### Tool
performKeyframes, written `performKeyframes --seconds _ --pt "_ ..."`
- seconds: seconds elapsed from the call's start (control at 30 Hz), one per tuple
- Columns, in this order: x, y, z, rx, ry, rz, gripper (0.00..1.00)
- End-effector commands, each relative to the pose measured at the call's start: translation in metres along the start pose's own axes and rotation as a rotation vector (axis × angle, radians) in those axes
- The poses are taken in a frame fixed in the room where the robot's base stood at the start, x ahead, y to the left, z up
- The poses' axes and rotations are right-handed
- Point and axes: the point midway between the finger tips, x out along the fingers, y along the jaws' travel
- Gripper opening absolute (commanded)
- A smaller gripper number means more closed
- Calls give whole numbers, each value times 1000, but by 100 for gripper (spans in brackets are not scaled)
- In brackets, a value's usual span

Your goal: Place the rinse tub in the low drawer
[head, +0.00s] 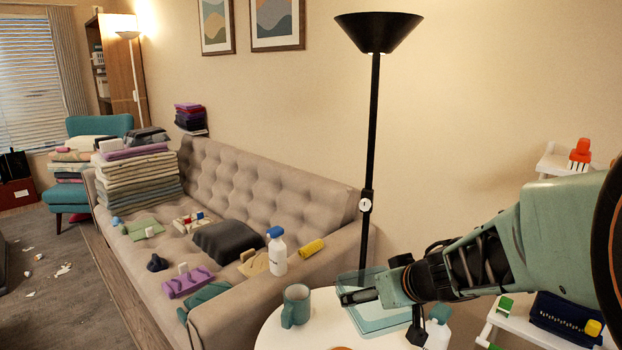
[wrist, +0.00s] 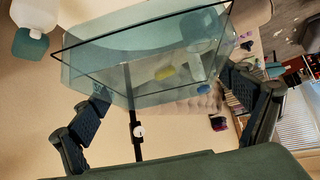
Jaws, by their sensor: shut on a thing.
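The rinse tub appears to be the clear, teal-tinted box (head: 385,323) at the round white side table in the head view. It fills much of the wrist view (wrist: 140,88), with its dark rim slanting across the top. My gripper (head: 358,296) is shut on the tub, one finger at each side of it in the wrist view (wrist: 165,90). The tub looks empty; shapes behind show through its walls. I cannot tell whether its bottom touches the table. No low drawer can be made out in either view.
A grey-green mug (head: 296,306) stands on the white table (head: 268,338) left of the tub. A white bottle with a teal cap (head: 438,328) is just right. A black floor lamp (head: 372,150) rises behind. The cluttered sofa (head: 270,190) is left, a white shelf (head: 550,165) right.

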Motion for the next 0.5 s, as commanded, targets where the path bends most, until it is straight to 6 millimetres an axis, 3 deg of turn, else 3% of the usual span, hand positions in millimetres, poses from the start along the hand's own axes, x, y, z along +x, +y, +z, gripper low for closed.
performKeyframes --seconds 0.03,0.5 --pt "-15 0 -15 0 0 1 61" --pt "-81 0 -82 -1 0 -1 61"
